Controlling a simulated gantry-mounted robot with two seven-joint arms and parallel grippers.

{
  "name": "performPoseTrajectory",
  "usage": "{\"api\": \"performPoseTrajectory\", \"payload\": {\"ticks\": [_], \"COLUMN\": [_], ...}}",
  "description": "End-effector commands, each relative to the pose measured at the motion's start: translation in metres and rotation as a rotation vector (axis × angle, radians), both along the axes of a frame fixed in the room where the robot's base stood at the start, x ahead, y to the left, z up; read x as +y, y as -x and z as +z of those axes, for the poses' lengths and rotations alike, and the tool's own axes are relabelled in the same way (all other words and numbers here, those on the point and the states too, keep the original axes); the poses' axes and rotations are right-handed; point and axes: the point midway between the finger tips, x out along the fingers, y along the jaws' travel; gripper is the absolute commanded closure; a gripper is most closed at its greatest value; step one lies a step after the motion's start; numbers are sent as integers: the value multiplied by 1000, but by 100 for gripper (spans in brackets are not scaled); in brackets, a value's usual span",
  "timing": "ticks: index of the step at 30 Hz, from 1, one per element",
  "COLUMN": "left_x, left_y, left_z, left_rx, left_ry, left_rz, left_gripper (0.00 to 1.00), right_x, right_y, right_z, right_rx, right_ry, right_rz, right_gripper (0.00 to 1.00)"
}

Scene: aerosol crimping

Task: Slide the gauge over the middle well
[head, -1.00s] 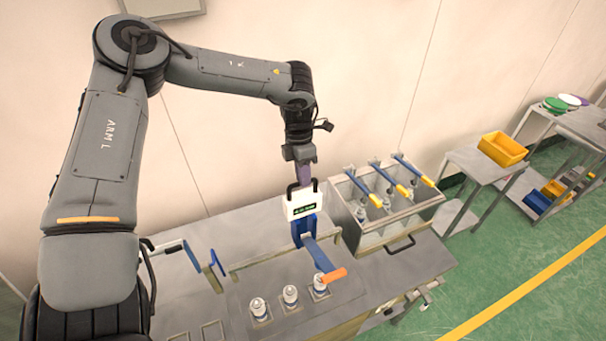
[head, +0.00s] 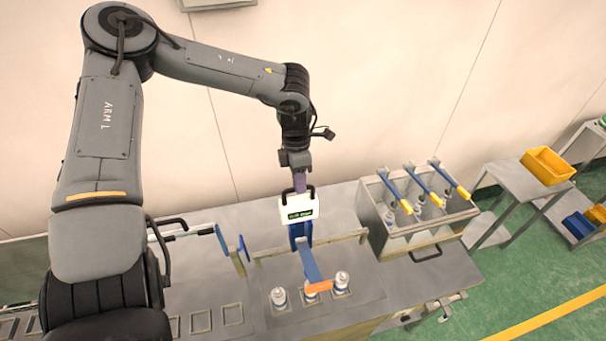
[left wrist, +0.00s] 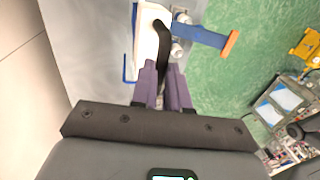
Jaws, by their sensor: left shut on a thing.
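The gauge (head: 299,209) is a white box with a green-lit display and a black handle on top. It stands on a rail behind the wells, and its blue arm (head: 310,262) reaches forward to an orange tip (head: 318,287). Three wells hold cans: left (head: 279,298), middle (head: 309,295) and right (head: 342,283). The orange tip overlaps the middle can's top, slightly to its right, and partly hides it. My left gripper (head: 300,186) is shut on the gauge's black handle. The left wrist view shows its purple fingers (left wrist: 163,85) at the handle (left wrist: 163,42). My right gripper is not in view.
The rail (head: 345,238) runs along the bench behind the wells. A metal bin (head: 400,243) with several blue-and-yellow-handled tools stands to the right. A blue-ended fixture (head: 232,247) stands left of the gauge. Empty square recesses (head: 201,321) lie at the front left.

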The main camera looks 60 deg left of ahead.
Motion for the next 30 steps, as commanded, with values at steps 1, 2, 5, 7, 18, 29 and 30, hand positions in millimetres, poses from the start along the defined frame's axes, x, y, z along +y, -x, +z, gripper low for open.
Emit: {"api": "performPoseTrajectory", "payload": {"ticks": [1, 2, 5, 7, 18, 29, 30], "left_x": [-1, -2, -2, -2, -2, 0, 1], "left_y": [-2, -2, -2, -2, -2, -3, -3], "left_z": [0, 0, 1, 1, 0, 10, 15], "left_rx": [-5, -4, -4, -4, -4, -5, -6], "left_ry": [-3, -3, -3, -3, -2, -3, -4], "left_rz": [-4, -6, -6, -6, -6, -7, -7], "left_gripper": [100, 100, 100, 100, 60, 60, 60], "right_x": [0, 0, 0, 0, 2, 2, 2], "right_y": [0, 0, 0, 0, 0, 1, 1], "right_z": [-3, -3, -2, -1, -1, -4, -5], "right_rx": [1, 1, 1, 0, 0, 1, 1], "right_ry": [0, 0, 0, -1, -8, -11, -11], "right_rz": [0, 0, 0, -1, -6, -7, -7], "right_gripper": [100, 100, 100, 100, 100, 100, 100]}}
